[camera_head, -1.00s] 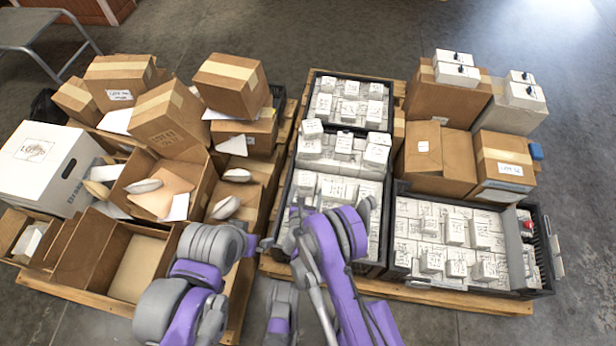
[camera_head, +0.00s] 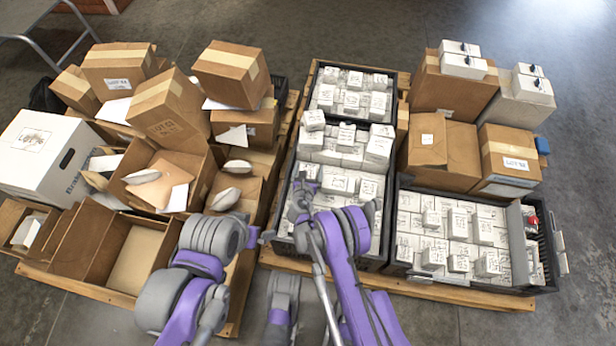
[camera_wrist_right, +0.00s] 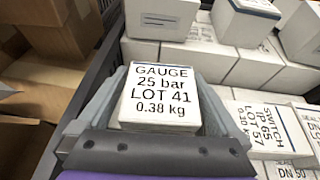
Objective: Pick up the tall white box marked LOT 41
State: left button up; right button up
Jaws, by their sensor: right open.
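The white box marked LOT 41 (camera_wrist_right: 160,98) shows in the right wrist view, its label reading GAUGE, 25 bar, 0.38 kg. My open right gripper (camera_wrist_right: 163,82) has one finger on each side of it; I cannot tell whether either finger touches it. In the head view my right gripper (camera_head: 301,190) is over the left side of the front middle black crate (camera_head: 374,262) and hides much of the box. My left gripper (camera_head: 256,237) is low beside the crate's left edge; its fingers are too unclear to judge.
Other white boxes (camera_wrist_right: 258,128) stand close on the right of and behind the LOT 41 box. The crate wall is close on its left. Brown cartons (camera_head: 168,112) crowd the left pallet. Another black crate (camera_head: 470,284) of white boxes stands at the right.

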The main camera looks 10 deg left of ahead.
jog(key=shift+w, duration=0.15)
grip_shut()
dwell(0.4)
